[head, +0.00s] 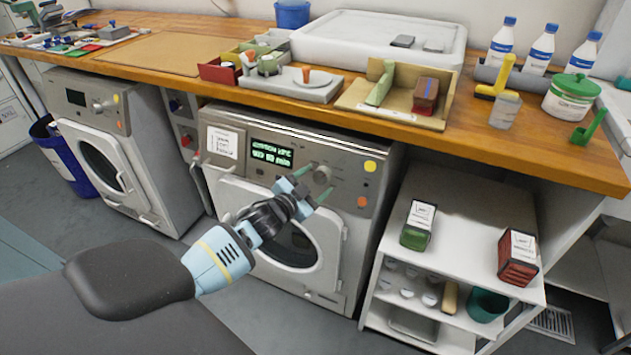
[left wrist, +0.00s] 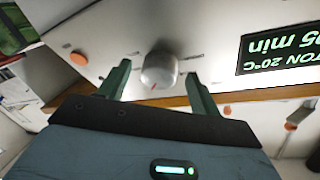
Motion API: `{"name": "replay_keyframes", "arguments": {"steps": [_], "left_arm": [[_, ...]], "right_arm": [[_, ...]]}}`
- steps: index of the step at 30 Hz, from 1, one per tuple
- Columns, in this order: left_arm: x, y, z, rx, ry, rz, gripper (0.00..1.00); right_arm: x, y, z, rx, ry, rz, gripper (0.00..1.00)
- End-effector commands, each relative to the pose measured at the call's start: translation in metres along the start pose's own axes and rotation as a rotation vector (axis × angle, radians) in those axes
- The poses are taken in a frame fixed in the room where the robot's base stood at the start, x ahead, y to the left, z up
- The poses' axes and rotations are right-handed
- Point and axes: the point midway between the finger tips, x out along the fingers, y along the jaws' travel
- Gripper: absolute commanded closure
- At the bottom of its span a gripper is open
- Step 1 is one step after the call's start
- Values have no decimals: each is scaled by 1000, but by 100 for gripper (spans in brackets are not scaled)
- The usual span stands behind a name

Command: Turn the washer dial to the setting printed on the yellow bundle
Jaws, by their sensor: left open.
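The washer (head: 225,172) under the counter has a round silver dial (head: 322,174) right of its green-lit display (head: 271,152). In the left wrist view the dial (left wrist: 159,72) has a red mark, and the display (left wrist: 285,48) is upside down and partly cut off, reading "TON 20°C" and "05 min". My left gripper (head: 314,182) is open at the panel. Its fingers (left wrist: 160,92) stand on either side of the dial, with gaps visible. A green bundle (head: 417,238) and a red bundle (head: 517,270) with white labels lie on the shelf. No yellow bundle shows. My right gripper is out of view.
A second washer (head: 105,150) stands at left beside a blue bin (head: 62,160). The wooden counter (head: 490,140) overhangs the panel and carries trays, bottles and a yellow-handled tool (head: 498,80). A white shelf unit (head: 465,260) stands to the right.

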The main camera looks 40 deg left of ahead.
Motion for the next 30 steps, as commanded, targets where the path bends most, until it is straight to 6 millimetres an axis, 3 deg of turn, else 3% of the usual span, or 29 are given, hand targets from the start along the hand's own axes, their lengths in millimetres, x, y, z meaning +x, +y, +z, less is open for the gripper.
{"name": "replay_keyframes", "arguments": {"steps": [15, 30], "left_arm": [[-65, 0, 0, 0, 0, 1, 36], [-72, 0, 0, 0, 0, 0, 36]], "right_arm": [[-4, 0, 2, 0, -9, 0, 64], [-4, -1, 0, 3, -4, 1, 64]]}}
